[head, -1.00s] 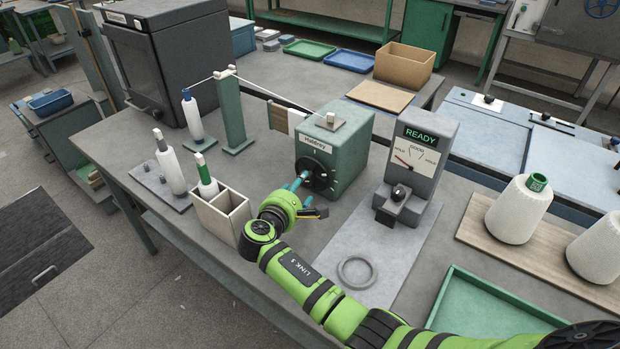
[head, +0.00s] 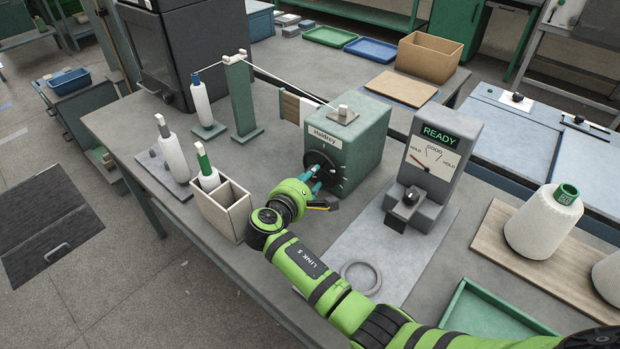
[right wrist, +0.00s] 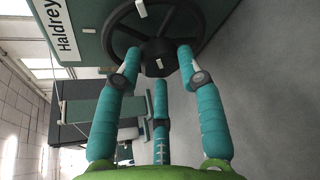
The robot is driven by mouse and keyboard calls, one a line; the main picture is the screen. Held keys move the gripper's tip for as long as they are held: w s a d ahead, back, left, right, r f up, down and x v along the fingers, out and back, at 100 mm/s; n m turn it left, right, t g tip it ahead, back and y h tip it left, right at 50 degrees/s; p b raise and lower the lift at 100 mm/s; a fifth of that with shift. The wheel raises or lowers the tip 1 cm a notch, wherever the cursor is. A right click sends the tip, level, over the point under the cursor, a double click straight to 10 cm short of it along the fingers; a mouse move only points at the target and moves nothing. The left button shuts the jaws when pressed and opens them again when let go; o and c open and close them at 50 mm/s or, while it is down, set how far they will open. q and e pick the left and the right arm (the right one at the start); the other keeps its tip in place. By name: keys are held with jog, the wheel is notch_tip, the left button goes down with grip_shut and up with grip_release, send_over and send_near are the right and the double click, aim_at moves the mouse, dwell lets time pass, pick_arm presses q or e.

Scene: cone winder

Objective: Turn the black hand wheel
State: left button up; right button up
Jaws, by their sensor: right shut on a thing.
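The black hand wheel (head: 317,166) is on the front face of the green "Haldrey" box (head: 352,148). It is partly hidden behind my right gripper (head: 316,180) in the head view. In the right wrist view, the spoked wheel (right wrist: 122,35) fills the top middle, with a small pale mark on its rim and one near its hub. The teal fingers of my right gripper (right wrist: 158,66) reach to the wheel's near side and are shut on it. The exact finger contact is hard to see. My left gripper is not in view.
A grey gauge stand (head: 432,165) with a lit READY sign stands to the right of the box. A divided wooden bin (head: 222,211) stands close left of my right gripper. A grey ring (head: 361,278) lies on the bench in front. Yarn cones (head: 543,222) stand on a board at right.

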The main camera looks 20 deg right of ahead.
jog(key=shift+w+d+r+p, duration=0.1)
jog(key=shift+r+p, duration=0.25)
jog(key=shift+p, duration=0.3)
jog(key=shift+w+r+n+g+h+p, duration=0.1)
jog(key=shift+n+g+h+p, duration=0.15)
jog(key=shift+n+g+p, duration=0.35)
jog(key=shift+w+f+n+g+h+p, duration=0.1)
jog(key=shift+n+g+h+p, duration=0.15)
jog(key=shift+n+p, duration=0.6)
jog(key=shift+w+r+n+g+h+p, duration=0.1)
jog(key=shift+n+g+h+p, duration=0.1)
jog(key=shift+n+g+p, duration=0.5)
jog(key=shift+n, duration=0.25)
jog(key=o, duration=1.2)
jog(key=shift+c, duration=0.2)
jog(key=shift+w+f, duration=0.1)
jog(key=shift+f, duration=0.2)
jog(key=shift+r, duration=0.1)
notch_tip(320, 180, up, 10)
